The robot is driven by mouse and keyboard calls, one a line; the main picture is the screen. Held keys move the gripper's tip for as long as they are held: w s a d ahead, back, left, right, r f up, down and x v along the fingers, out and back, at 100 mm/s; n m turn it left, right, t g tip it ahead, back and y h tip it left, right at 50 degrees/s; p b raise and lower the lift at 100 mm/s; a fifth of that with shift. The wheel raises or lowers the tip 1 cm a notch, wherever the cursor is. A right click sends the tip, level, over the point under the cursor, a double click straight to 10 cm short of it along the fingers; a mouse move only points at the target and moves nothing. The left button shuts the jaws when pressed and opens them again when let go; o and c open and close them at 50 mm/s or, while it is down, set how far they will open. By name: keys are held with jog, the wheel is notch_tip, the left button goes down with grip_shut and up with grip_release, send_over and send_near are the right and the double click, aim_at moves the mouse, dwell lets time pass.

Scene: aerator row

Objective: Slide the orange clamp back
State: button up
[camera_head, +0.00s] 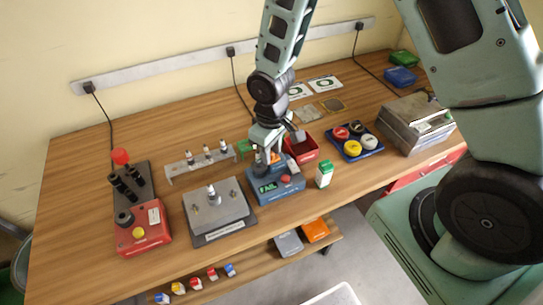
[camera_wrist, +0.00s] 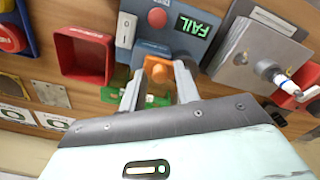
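The orange clamp (camera_wrist: 157,70) shows in the wrist view at the edge of the blue-grey tester, between my two fingers. My gripper (camera_wrist: 159,76) is open, with one finger on each side of the clamp. I cannot tell whether either finger touches it. The tester (camera_head: 272,192) has a display reading FAIL (camera_wrist: 194,27) and a red button (camera_wrist: 157,18).
A red bin (camera_head: 303,152) stands right of the tester and a grey metal fixture (camera_head: 218,212) left of it. A green-and-white box (camera_head: 324,174) stands at the front right. A blue tray (camera_head: 357,153) with coloured round parts is further right. A metal rack (camera_head: 195,162) stands behind the fixture.

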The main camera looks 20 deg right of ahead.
aim_at(277, 156)
jog(key=shift+r, duration=0.1)
jog(key=c, duration=0.6)
jog(key=shift+c, duration=0.2)
jog(key=shift+d, duration=0.9)
jog(key=o, duration=0.6)
jog(key=shift+o, duration=0.2)
jog(key=shift+r, duration=0.1)
notch_tip(277, 156, up, 8)
jog(key=p, duration=0.6)
jog(key=shift+p, duration=0.35)
